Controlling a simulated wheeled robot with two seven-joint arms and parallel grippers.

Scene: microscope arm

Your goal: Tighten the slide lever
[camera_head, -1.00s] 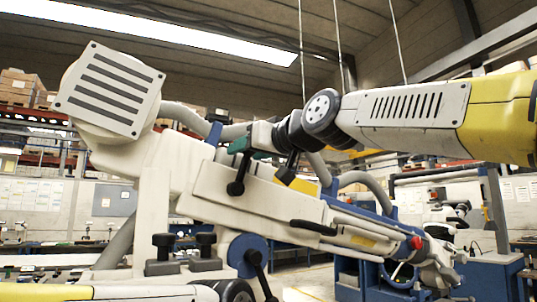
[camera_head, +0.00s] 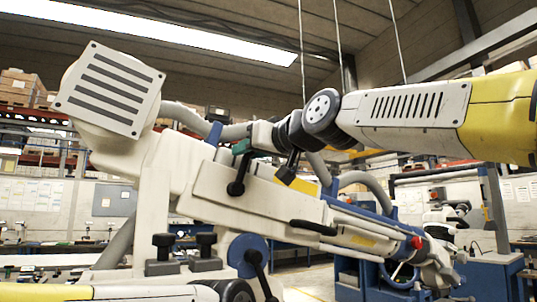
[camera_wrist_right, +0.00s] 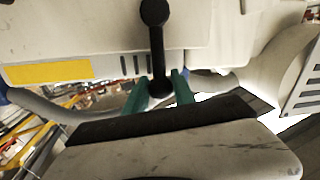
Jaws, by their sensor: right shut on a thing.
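The slide lever (camera_head: 237,178) is a short black lever with round ends on the pale sloping arm of the microscope stand (camera_head: 262,195). In the right wrist view the lever (camera_wrist_right: 157,50) runs down from its round pivot to a lower end between the green fingers. My right gripper (camera_head: 243,147) comes in from the right, and its green fingertips (camera_wrist_right: 159,90) are shut on the free end of the lever. The exact contact is partly hidden by the dark gripper body. My left arm (camera_head: 110,292) shows at the bottom left; its gripper is out of view.
Black knobs (camera_head: 184,245) and a blue disc with another black lever (camera_head: 247,252) sit below the sloping arm. A black handle (camera_head: 313,228) is on its lower side. A grey cable (camera_head: 180,115) loops behind. Shelves and workbenches are in the background.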

